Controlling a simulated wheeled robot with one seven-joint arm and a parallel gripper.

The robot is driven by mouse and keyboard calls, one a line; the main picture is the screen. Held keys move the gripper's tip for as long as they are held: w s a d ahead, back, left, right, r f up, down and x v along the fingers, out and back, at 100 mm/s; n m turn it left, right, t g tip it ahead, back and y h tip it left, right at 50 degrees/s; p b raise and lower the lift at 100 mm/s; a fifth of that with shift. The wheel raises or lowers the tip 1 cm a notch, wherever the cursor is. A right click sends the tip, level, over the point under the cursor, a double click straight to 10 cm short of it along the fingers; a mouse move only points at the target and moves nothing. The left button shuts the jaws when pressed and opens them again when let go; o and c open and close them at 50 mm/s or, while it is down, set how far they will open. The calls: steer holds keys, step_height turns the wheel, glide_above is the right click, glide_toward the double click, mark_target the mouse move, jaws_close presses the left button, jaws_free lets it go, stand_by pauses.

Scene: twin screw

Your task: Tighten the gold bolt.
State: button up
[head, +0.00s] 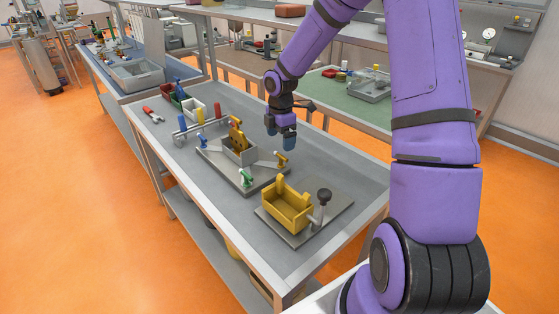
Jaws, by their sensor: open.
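A gold bolt (281,158) with a small cross handle stands at the right side of a grey fixture plate (215,165) on the workbench. A green-headed bolt (245,177) stands near the plate's front, and a blue-headed bolt (202,141) at its left. I see no contact with the bolt, though the exact gap is hard to judge.
A yellow open box (287,207) and a black-knobbed lever (322,198) stand on another plate in front. The bench's right side is clear.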

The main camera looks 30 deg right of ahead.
mark_target(280, 155)
step_height(280, 155, down, 9)
stand_by(0.4)
steer(key=c, duration=0.7)
